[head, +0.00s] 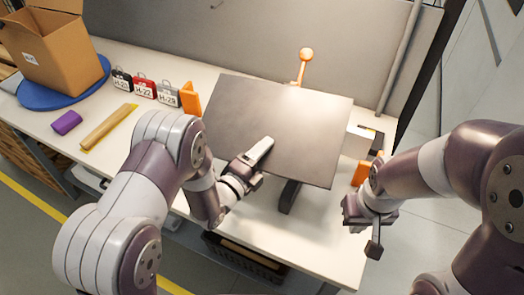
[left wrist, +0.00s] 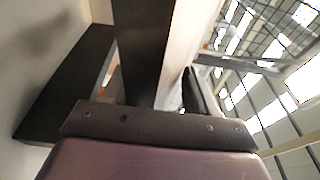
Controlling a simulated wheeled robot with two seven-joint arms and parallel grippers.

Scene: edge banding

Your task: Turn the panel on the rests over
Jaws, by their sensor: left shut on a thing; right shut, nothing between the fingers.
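The panel (head: 285,115) is a flat dark-grey rectangle with its broad face up, in the middle of the head view. A dark rest (head: 289,196) shows below its near edge; the panel hides the rest of the supports. My left gripper (head: 258,154) is shut on the panel's near edge, with one finger lying over the top face.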

